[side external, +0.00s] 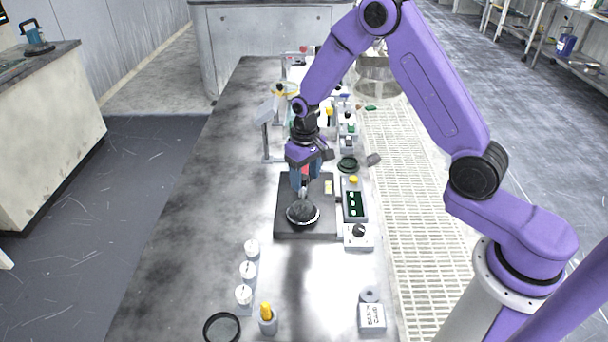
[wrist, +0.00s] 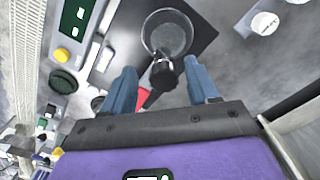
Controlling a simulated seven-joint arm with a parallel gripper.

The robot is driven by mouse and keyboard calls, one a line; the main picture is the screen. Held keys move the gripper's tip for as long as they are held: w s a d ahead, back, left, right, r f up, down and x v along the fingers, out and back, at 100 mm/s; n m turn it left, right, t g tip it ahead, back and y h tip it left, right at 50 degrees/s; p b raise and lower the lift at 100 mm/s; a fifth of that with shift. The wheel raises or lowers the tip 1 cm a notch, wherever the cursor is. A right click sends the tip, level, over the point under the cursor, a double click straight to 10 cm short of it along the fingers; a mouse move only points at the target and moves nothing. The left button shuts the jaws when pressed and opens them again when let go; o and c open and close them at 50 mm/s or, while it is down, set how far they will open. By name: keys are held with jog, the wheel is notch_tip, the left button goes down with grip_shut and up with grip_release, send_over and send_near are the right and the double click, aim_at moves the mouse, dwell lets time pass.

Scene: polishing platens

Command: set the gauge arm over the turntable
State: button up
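The turntable (side external: 303,214) is a dark round disc with a pale rim on a dark square base (side external: 326,232). In the wrist view the turntable (wrist: 170,36) is at the top centre. The gauge arm (wrist: 163,74) looks like a dark piece whose rounded end reaches the near rim of the disc; a red part (wrist: 143,97) lies beside it. My gripper (side external: 301,189) is low over the far side of the base. In the wrist view its two blue fingers (wrist: 162,82) are wide apart, with the dark piece between them. No finger contact is clear. My gripper partly hides the gauge arm in the side view.
A control box (side external: 354,203) with a green display and a knob box (side external: 358,236) stand right of the base. Several white-topped containers (side external: 247,270), a black ring (side external: 221,328) and a yellow-topped bottle (side external: 267,318) are nearer the camera.

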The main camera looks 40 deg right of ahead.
jog(key=shift+a, duration=0.1)
jog(key=shift+w+r, duration=0.1)
jog(key=shift+r, duration=0.45)
notch_tip(320, 180, up, 16)
jog(key=shift+r, duration=0.15)
jog(key=s+a+n, duration=0.3)
jog(key=s, duration=0.4)
jog(key=s+a+n, duration=0.2)
jog(key=s+n, duration=0.1)
jog(key=s, duration=0.5)
jog(key=s+d+n, duration=0.2)
jog(key=s+n, duration=0.1)
jog(key=s, duration=0.6)
jog(key=s+d+f+n, duration=0.1)
jog(key=s+d+n, duration=0.1)
jog(key=s, duration=0.7)
jog(key=shift+s+f+n, duration=0.25)
jog(key=shift+s+n, duration=0.15)
jog(key=shift+n, duration=0.3)
